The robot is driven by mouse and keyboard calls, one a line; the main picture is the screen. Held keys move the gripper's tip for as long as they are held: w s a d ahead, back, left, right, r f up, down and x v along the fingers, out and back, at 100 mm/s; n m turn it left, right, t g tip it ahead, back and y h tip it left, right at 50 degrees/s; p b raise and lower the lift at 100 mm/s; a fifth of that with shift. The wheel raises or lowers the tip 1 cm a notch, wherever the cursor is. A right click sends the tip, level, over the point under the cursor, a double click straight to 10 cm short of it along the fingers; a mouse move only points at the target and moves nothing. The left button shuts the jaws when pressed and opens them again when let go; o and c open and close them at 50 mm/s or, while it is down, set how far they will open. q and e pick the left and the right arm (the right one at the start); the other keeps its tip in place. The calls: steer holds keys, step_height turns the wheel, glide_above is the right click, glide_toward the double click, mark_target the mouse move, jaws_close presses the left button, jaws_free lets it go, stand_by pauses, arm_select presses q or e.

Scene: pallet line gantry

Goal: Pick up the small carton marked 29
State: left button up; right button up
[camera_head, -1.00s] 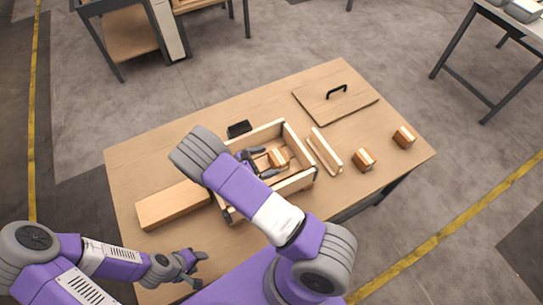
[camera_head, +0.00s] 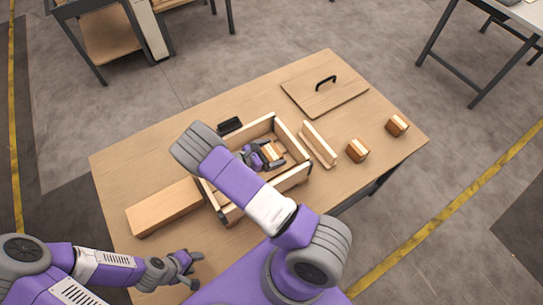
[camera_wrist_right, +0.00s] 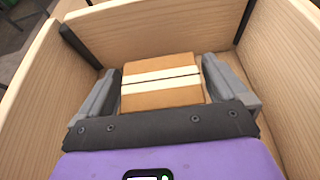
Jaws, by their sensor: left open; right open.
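A small brown carton with pale stripes (camera_head: 273,153) sits inside an open wooden crate (camera_head: 290,181). It also shows in the right wrist view (camera_wrist_right: 160,96). No number can be read on it. My right gripper (camera_head: 267,157) is down in the crate, open, with one finger on each side of this carton; in the right wrist view, contact with the carton is not clear. My left gripper (camera_head: 190,263) is open and empty, low at the table's near left edge. Two similar small cartons stand on the table at the right (camera_head: 357,150) and farther right (camera_head: 397,125), their marks unreadable.
The crate walls (camera_wrist_right: 285,60) rise close around my right gripper. A long wooden block (camera_head: 163,207) lies left of the crate, a black object (camera_head: 230,125) behind it, and a wooden strip (camera_head: 319,145) to its right. A handled board (camera_head: 324,93) lies at the back.

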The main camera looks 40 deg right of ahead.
steer(key=c, duration=1.1)
steer(key=shift+r, duration=0.1)
